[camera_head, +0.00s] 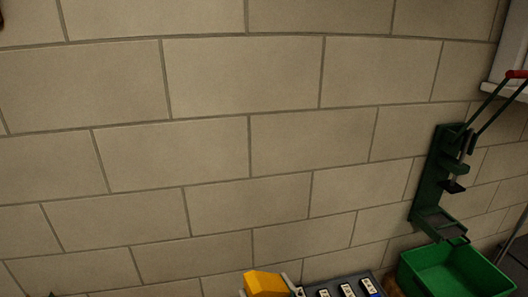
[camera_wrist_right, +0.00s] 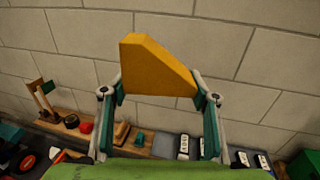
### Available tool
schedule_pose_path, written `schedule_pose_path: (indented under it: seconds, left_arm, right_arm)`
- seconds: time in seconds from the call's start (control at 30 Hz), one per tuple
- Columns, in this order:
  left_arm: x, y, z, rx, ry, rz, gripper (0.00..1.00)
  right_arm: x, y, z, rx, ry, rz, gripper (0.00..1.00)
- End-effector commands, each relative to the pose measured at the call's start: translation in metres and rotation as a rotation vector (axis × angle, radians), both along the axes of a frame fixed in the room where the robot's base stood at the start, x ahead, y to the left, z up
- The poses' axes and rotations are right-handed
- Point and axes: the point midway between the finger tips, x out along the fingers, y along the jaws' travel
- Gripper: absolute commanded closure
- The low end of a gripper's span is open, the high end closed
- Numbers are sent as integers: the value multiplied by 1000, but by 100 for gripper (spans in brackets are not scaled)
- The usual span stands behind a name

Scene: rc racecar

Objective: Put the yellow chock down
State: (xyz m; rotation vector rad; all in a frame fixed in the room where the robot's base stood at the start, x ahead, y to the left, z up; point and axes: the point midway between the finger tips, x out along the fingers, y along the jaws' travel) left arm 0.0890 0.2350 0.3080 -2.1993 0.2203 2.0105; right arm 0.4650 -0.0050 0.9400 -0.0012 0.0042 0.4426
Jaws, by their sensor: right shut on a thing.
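The yellow chock (camera_wrist_right: 152,68), a wedge with a sloped side, is between the fingers of my right gripper (camera_wrist_right: 160,88) in the right wrist view. The gripper is shut on it and holds it up in front of the block wall. In the head view the chock (camera_head: 266,284) shows at the bottom edge, with parts of my right gripper (camera_head: 292,284) beside it. Most of that gripper is cut off by the frame there. My left gripper is not in view.
A wooden shelf (camera_wrist_right: 72,128) along the wall holds several small items, among them a red round thing (camera_wrist_right: 86,128). A grey tray with black-and-white pieces (camera_head: 347,291) lies near a green bin (camera_head: 455,272). A green wall-mounted device (camera_head: 432,185) hangs above the bin.

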Motion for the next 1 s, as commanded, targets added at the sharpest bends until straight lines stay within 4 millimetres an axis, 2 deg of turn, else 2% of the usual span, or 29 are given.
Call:
schedule_pose_path:
  seconds: [0.3, 0.43, 0.6, 1.0]
  left_arm:
    - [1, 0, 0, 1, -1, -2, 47]
    - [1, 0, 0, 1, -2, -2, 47]
    - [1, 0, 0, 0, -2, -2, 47]
    - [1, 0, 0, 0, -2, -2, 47]
  right_arm:
    - [3, -130, 9, 3, 12, -313, 69]
    - [-1, -168, 16, -1, 3, -401, 69]
    - [-10, -187, 16, -8, -1, -449, 69]
    - [-68, -189, -8, -12, 2, -457, 69]
